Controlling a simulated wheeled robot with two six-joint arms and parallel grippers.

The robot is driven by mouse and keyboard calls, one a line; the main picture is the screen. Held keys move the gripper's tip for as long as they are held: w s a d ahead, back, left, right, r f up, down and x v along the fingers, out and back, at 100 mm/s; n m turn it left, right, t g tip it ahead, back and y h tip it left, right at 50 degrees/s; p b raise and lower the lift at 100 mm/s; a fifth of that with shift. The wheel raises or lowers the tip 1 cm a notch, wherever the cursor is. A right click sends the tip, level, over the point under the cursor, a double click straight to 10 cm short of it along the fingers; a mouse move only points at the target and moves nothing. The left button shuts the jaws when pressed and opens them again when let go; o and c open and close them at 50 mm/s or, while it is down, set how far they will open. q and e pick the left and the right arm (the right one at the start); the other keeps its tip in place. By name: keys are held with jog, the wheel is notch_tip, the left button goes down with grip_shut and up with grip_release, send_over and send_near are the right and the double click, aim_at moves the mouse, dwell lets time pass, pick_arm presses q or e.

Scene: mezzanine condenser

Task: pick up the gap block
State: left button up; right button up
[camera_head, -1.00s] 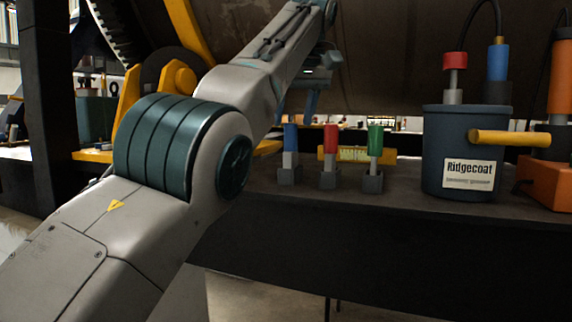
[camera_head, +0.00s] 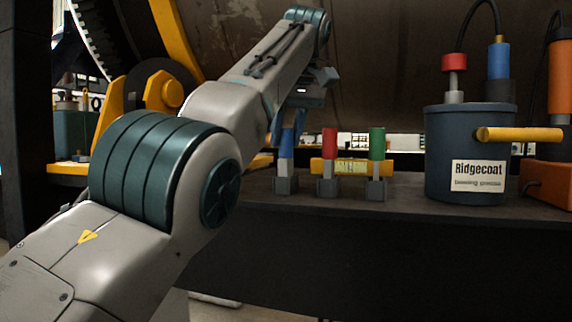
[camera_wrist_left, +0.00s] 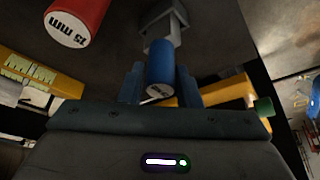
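Three upright gap blocks with coloured tops stand in grey holders on the dark bench: blue (camera_head: 286,147), red (camera_head: 329,144) and green (camera_head: 376,144). My left gripper (camera_head: 289,124) is at the top of the blue block. Its two blue fingers (camera_wrist_left: 160,88) stand on either side of the blue top, seemingly with small gaps. The gripper looks open. My right gripper is not in view.
A yellow labelled bar (camera_head: 345,167) lies close behind the blocks. A dark "Ridgecoat" bucket (camera_head: 437,150) with a yellow handle stands to the right, with an orange tool (camera_head: 560,90) beyond it. The bench's front edge (camera_head: 345,212) is clear.

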pick_arm(q)
grip_shut()
dwell(1.1)
